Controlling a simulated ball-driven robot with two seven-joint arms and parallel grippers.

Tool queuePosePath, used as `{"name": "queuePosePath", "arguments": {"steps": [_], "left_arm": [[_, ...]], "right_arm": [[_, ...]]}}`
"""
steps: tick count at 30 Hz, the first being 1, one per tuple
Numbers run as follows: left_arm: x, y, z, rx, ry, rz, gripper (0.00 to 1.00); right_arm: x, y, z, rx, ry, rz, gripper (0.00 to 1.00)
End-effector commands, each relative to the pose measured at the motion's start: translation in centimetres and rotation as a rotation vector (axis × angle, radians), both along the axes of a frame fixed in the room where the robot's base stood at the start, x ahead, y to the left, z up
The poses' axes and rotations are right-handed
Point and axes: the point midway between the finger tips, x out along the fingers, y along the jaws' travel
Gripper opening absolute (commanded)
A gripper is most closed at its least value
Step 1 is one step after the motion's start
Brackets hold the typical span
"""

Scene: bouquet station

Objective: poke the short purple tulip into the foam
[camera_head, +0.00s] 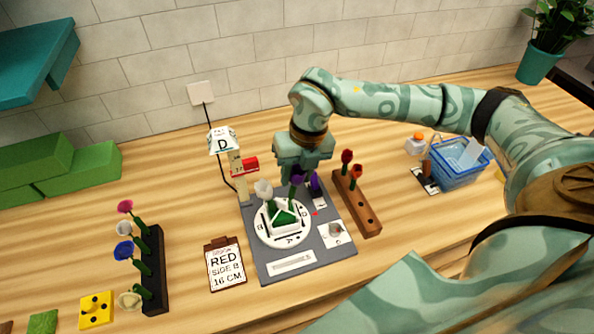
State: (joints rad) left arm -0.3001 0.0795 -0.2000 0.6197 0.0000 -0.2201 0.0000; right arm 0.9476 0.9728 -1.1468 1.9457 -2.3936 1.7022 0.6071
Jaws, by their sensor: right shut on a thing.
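My right gripper (304,176) points down over the back right of the white round dish (262,228). It is shut on a purple tulip, whose purple head (315,184) shows at the fingers. Another purple patch (297,180) shows just left of it; I cannot tell whether it is a second bloom. The green foam (284,215) sits in the dish, with a white flower (264,189) standing at its back left. My left gripper is not in view.
A brown rack (366,212) with two red flowers stands right of the grey mat (268,267). A dark rack (155,270) with several flowers stands left. A sign reading RED SIDE B 16 CM (226,266), a lettered post (223,141) and a blue bin (459,171) are around.

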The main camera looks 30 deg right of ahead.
Motion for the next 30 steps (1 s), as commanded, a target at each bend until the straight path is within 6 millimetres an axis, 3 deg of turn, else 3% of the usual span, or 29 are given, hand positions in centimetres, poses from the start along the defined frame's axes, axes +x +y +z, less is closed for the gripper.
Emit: {"name": "queuePosePath", "arguments": {"steps": [30], "left_arm": [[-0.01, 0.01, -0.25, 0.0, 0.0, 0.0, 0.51]], "right_arm": [[0.02, 0.09, -0.6, 0.0, 0.0, 0.0, 0.23]]}}
